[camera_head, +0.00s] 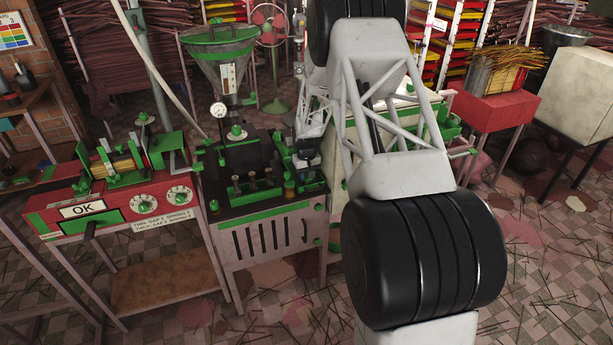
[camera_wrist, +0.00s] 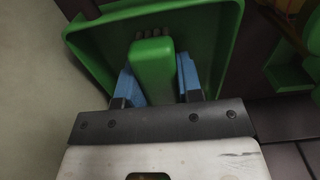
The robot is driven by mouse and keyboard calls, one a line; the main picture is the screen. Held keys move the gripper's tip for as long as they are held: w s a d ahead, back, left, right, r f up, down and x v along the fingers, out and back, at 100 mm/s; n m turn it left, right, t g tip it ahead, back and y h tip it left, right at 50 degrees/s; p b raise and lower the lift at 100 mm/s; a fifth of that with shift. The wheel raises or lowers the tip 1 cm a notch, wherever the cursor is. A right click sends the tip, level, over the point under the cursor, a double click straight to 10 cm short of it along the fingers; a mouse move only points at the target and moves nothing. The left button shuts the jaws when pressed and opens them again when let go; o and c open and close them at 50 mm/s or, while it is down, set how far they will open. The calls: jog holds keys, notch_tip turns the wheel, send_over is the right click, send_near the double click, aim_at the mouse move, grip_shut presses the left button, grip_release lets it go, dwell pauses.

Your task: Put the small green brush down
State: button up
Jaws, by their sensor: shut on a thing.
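In the head view my gripper (camera_head: 305,158) is small, at the right end of the dark extruder bench, and the brush is not clearly visible there.
The extruder bench (camera_head: 270,210) has a green front edge and several small upright parts on top. A red gauge table (camera_head: 115,205) with an OK sign stands to the left. A hopper (camera_head: 222,60) rises behind. My arm hides much of the right middle.

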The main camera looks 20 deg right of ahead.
aim_at(306, 173)
jog(key=shift+f, duration=0.15)
jog(key=o, duration=0.9)
jog(key=shift+o, duration=0.2)
notch_tip(306, 173, up, 12)
jog(key=shift+r, duration=0.2)
dwell(0.4)
